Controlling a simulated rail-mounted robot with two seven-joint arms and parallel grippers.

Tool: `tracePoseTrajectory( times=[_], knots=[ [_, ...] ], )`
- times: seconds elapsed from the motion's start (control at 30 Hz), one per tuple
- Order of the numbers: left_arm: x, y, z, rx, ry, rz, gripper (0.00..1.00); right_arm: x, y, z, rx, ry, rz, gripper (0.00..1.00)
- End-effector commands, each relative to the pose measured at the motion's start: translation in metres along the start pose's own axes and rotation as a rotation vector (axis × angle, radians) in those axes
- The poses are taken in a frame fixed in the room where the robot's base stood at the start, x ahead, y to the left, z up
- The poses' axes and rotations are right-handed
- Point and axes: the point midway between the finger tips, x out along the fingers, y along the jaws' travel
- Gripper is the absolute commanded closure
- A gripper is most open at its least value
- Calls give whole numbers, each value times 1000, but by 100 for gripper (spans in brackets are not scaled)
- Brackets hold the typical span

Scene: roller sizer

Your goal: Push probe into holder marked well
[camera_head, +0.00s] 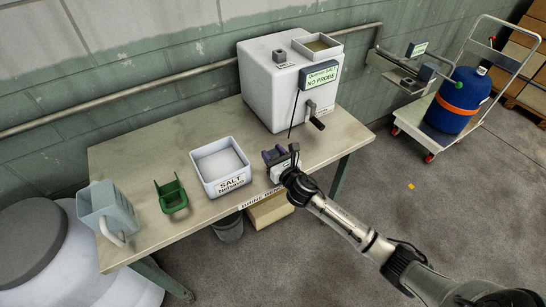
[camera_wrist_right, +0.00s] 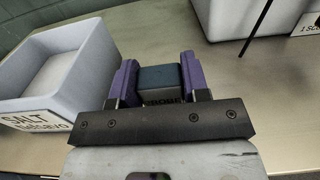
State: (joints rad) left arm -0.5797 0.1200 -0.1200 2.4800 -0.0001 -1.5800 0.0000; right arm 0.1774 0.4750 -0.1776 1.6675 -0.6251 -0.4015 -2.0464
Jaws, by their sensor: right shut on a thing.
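My right gripper (camera_head: 273,155) has purple fingers and is over the front right of the table. In the right wrist view it is shut on a dark blue-grey block, the probe (camera_wrist_right: 158,76), with letters reading like "PROBE" on its near face. In the head view the gripper mostly hides the probe. A white machine (camera_head: 262,95) stands behind, with a display (camera_head: 320,75) reading "NO PROBE". A small grey block with a dark top (camera_head: 279,57) sits on the machine; its small label is unreadable, so I cannot tell whether it is the well holder. My left gripper is out of view.
A white salt tray (camera_head: 239,185) is left of my gripper; it also shows in the right wrist view (camera_wrist_right: 92,88). A green scoop (camera_head: 172,195) and grey jug (camera_head: 108,210) stand further left. A thin dark rod or cable (camera_head: 294,115) slants down from the display. An open box (camera_head: 331,43) tops the machine.

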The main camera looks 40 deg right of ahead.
Motion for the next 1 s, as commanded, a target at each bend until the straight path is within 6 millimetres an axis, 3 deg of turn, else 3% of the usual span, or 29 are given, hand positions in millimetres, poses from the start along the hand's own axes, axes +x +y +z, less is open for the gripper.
tracePoseTrajectory(
  times=[0.37, 0.67, 1.0],
  knots=[
    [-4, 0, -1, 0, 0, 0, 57, 0, 0, 8, 0, -1, 0, 81],
    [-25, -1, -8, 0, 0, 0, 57, 0, -1, 49, -3, -3, 0, 81],
    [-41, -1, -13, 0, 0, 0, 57, -44, -48, 81, -5, 1, -1, 81]
  ],
)
